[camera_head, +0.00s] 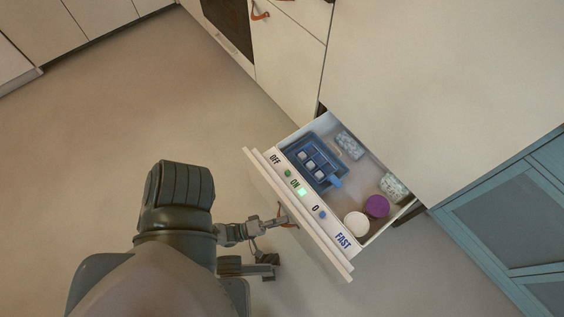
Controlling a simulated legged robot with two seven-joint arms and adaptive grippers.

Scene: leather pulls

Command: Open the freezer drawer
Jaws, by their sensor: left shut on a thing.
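The freezer drawer (371,165) stands pulled out from the cream cabinet front. Its thick front panel (262,181) carries OFF, ON and FAST markings and small lit buttons along the top. A leather pull (284,220) shows on the outer face of the panel. My left gripper (289,221) is at this pull and shut on it, with the arm coming in from the lower left. The arm and the panel partly hide the pull. My right gripper is not in view.
Inside the drawer are a blue ice tray (312,163), a purple tub (377,206), a white tub (356,223) and patterned packs (394,187). A teal cabinet (510,225) stands at the right. The floor (110,130) at left is clear.

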